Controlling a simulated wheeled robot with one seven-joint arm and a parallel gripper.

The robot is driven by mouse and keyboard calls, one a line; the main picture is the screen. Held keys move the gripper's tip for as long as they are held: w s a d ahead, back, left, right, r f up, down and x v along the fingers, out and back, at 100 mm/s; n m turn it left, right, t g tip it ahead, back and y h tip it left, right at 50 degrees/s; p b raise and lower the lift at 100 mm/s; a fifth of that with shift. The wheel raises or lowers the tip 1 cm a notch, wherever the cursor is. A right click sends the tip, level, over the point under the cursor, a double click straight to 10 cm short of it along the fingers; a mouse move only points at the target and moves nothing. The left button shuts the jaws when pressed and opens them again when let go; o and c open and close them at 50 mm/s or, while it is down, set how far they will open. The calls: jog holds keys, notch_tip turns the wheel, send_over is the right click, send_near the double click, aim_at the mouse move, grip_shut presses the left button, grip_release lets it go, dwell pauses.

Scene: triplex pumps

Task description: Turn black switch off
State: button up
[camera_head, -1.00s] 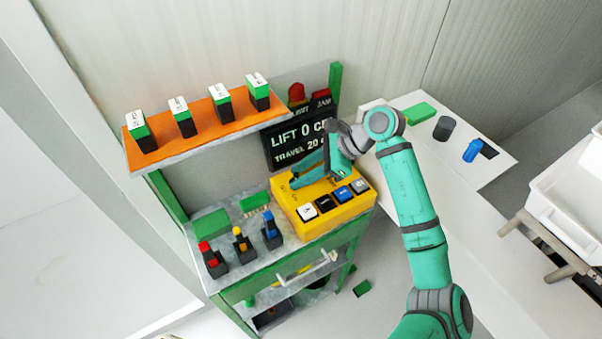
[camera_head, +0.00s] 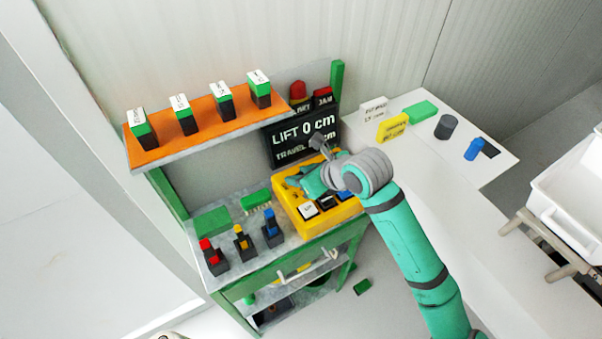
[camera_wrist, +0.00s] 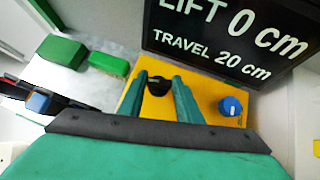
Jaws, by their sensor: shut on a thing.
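The black switch (camera_wrist: 158,86) is a round dark knob on top of the yellow control box (camera_head: 335,217), which also shows in the wrist view (camera_wrist: 206,101). My gripper (camera_wrist: 160,80) has its two green fingers on either side of the knob, shut on it. In the head view my gripper (camera_head: 292,182) is low over the back left of the box and hides the knob. A blue knob (camera_wrist: 231,106) sits to the right on the same panel. The knob's pointing direction is not clear.
A black display (camera_head: 303,137) reading "LIFT 0 cm" stands behind the box. White (camera_head: 308,209), black (camera_head: 327,202) and blue (camera_head: 345,193) buttons line the box's front. Red, yellow and blue-topped switches (camera_head: 240,238) stand left. An orange shelf (camera_head: 205,113) hangs above.

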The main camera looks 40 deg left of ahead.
jog(key=shift+s+m+t, duration=0.15)
jog(key=shift+m+t, duration=0.75)
jog(key=shift+m, duration=0.3)
jog(key=shift+h, duration=0.3)
jog(key=o, duration=0.8)
jog(key=shift+c, duration=0.2)
jog(key=v, duration=1)
jog(key=shift+s+d+r, duration=0.15)
jog(key=shift+d+r, duration=0.1)
jog(key=shift+d, duration=0.05)
jog(key=shift+d, duration=0.1)
